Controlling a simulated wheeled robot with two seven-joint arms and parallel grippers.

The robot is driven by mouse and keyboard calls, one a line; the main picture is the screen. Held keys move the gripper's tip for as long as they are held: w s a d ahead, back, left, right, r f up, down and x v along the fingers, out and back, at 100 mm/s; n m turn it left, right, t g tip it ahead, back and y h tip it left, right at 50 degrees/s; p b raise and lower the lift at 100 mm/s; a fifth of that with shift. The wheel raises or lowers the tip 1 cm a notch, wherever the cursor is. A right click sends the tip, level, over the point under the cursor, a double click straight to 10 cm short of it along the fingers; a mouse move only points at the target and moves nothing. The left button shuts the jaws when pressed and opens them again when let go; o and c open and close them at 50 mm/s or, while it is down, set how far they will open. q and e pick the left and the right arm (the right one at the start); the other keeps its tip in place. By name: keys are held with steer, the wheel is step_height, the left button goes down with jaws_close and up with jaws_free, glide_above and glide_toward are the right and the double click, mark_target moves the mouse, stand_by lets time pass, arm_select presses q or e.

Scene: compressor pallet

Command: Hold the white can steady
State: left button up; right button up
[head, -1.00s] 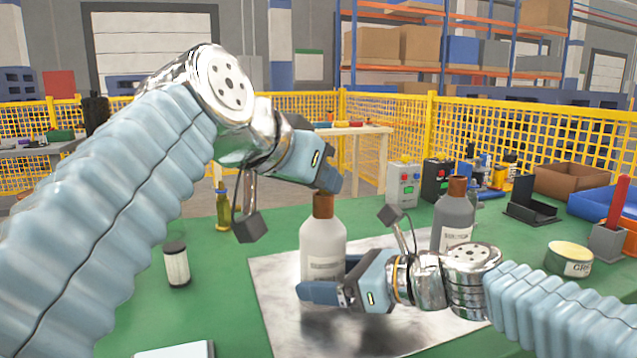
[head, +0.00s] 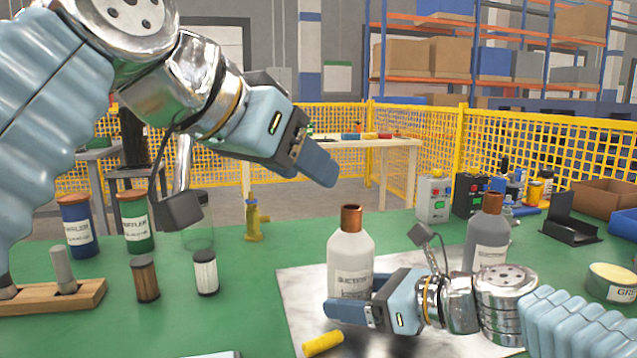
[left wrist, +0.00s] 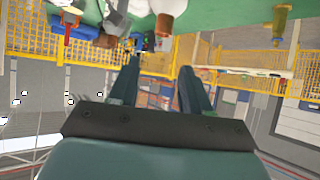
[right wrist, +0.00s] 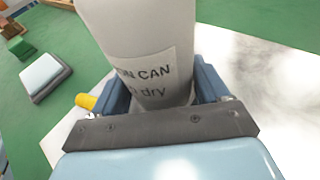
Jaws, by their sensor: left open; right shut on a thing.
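The white can (head: 350,262) stands upright on the pale metal sheet on the green table, with a copper-coloured neck at its top. My right gripper (head: 352,306) is shut around its lower body. In the right wrist view the can (right wrist: 140,40) fills the space between the fingers, and its label partly reads "CAN" and "dry". My left gripper (head: 325,165) is open and empty, up and to the left of the can's neck, apart from it. In the left wrist view its fingers (left wrist: 158,85) have nothing between them.
A grey can (head: 487,245) stands behind my right gripper. A yellow cylinder (head: 323,343) lies on the sheet (head: 300,290) near the white can. Left are a white-bodied cylinder (head: 205,275), a brown cylinder (head: 146,280) and a wooden rack (head: 80,298). A tin (head: 610,282) stands at right.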

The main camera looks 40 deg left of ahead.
arm_select(q)
steer(key=shift+s, duration=0.1)
steer(key=n+g, duration=0.3)
steer(key=n, duration=1.1)
glide_above(304, 347)
steer(key=s+a, duration=0.1)
steer(key=a, duration=0.1)
step_height(304, 347, down, 5)
steer(key=s+f+n+g+h, duration=0.1)
steer(key=s+f+n+g, duration=0.15)
steer(key=n, duration=0.65)
steer(key=s+f+n+g, duration=0.15)
steer(key=f+n, duration=0.25)
steer(key=n, duration=0.5)
steer(key=x, duration=1.1)
steer(key=shift+w, duration=0.15)
steer(key=shift+a, duration=0.1)
jaws_close()
